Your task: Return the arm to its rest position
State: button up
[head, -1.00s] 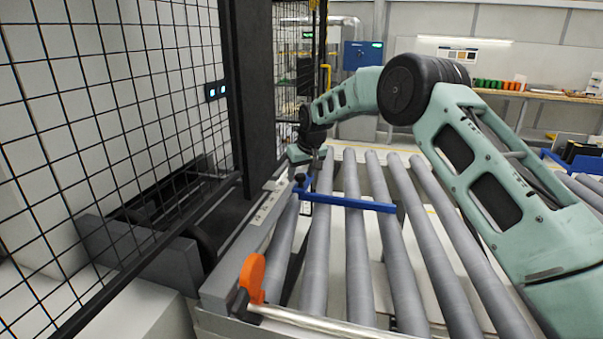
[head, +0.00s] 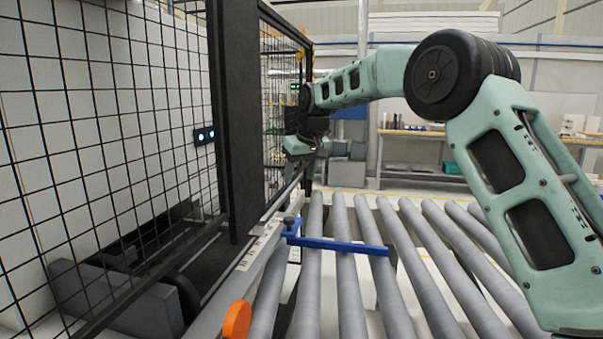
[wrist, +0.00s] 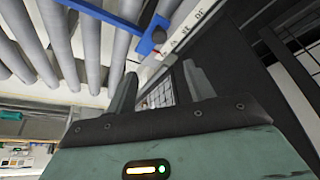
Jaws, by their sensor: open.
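My green arm (head: 530,200) reaches in from the right of the head view and extends over the roller conveyor toward the mesh guard. My gripper (wrist: 160,80) shows in the wrist view with its two fingers apart and nothing between them. In the head view the gripper end hangs near the dark guard post, above the conveyor's left edge, and its fingers cannot be made out there. A blue stop bar (head: 340,245) lies across the rollers below the gripper, apart from it. The bar also shows in the wrist view (wrist: 110,14).
The grey rollers (head: 345,275) fill the lower middle. A black mesh guard (head: 90,130) and a dark post (head: 232,125) stand at the left. An orange knob (head: 237,320) is at the near conveyor edge. A workbench (head: 420,134) stands far behind.

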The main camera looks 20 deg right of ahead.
jog(key=shift+s+r, duration=0.25)
jog(key=shift+r, duration=0.4)
jog(key=s+a+f+n+g+y, duration=0.1)
jog(key=s+a+f+n, duration=0.15)
jog(key=s+a, duration=0.7)
jog(key=s+a+f+n+g, duration=0.1)
jog(key=s+a+f+g, duration=0.15)
jog(key=s+a, duration=0.7)
jog(key=s+d+f, duration=0.2)
jog(key=s+f, duration=0.1)
jog(key=s, duration=0.7)
jog(key=s+d+f+n, duration=0.1)
jog(key=s+d+f, duration=0.1)
jog(key=s, duration=0.8)
jog(key=s+d+f+n+g+h, duration=0.1)
jog(key=s+d+f, duration=0.1)
jog(key=s, duration=0.8)
jog(key=shift+s+f, duration=0.3)
jog(key=shift+f, duration=0.55)
